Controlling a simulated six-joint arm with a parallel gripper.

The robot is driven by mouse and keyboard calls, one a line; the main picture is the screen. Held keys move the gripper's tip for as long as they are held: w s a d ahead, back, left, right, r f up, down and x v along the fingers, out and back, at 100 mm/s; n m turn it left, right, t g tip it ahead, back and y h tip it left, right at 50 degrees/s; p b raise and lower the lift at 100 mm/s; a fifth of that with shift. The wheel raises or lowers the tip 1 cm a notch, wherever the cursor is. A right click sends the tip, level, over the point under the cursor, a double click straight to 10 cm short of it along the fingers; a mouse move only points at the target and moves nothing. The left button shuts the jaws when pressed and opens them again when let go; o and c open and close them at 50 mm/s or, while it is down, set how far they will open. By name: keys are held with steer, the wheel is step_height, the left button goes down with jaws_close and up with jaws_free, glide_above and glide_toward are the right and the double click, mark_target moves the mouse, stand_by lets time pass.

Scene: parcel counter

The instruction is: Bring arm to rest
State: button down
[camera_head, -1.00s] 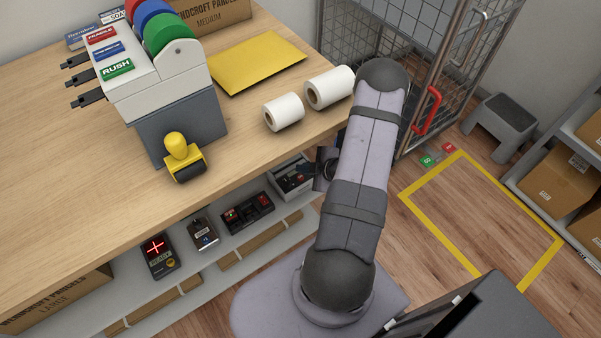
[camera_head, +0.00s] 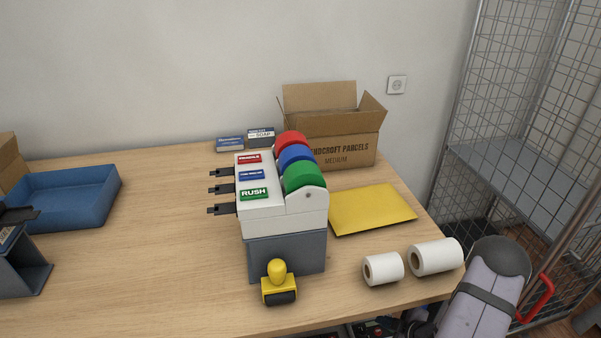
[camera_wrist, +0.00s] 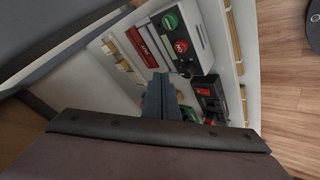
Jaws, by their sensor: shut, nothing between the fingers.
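My gripper (camera_wrist: 160,92) is shut and empty in the wrist view. Its dark fingers are together and point toward shelves under the counter. In the head view my arm shows only at the lower right corner, folded beside the counter's right front edge. My fingertips cannot be made out there.
The counter (camera_head: 180,290) holds a tape dispenser (camera_head: 285,258), yellow roller (camera_head: 278,284), yellow envelope (camera_head: 372,208), white rolls (camera_head: 438,256), an open carton (camera_head: 335,148) and a blue tray (camera_head: 75,195). A wire cage (camera_head: 505,130) stands right. Shelf devices (camera_wrist: 182,45) lie near my fingers.

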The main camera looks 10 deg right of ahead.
steer(key=s+a+n+g+y+p, duration=0.15)
steer(key=s+a+g+p, duration=0.5)
steer(key=s+a, duration=0.7)
steer(key=s+a+r+g+h+p, duration=0.1)
steer(key=s+r+g+p, duration=0.35)
steer(key=s, duration=0.55)
steer(key=w+d+r+m+g+h+p, duration=0.1)
steer(key=w+d+r+m+h+p, duration=0.15)
steer(key=r, duration=0.55)
steer(key=w+d+r+m+g+h+p, duration=0.1)
steer(key=d+r+p, duration=0.2)
steer(key=r, duration=0.6)
steer(key=w+a+r+m+t+y+b, duration=0.1)
steer(key=w+a+r+m+t+b, duration=0.3)
steer(key=a+r+m, duration=0.5)
steer(key=w+a+r+b, duration=0.1)
steer(key=b, duration=0.1)
steer(key=shift+w+a+r+b, duration=0.15)
steer(key=shift+a+r+b, duration=0.1)
steer(key=shift+a+b, duration=0.15)
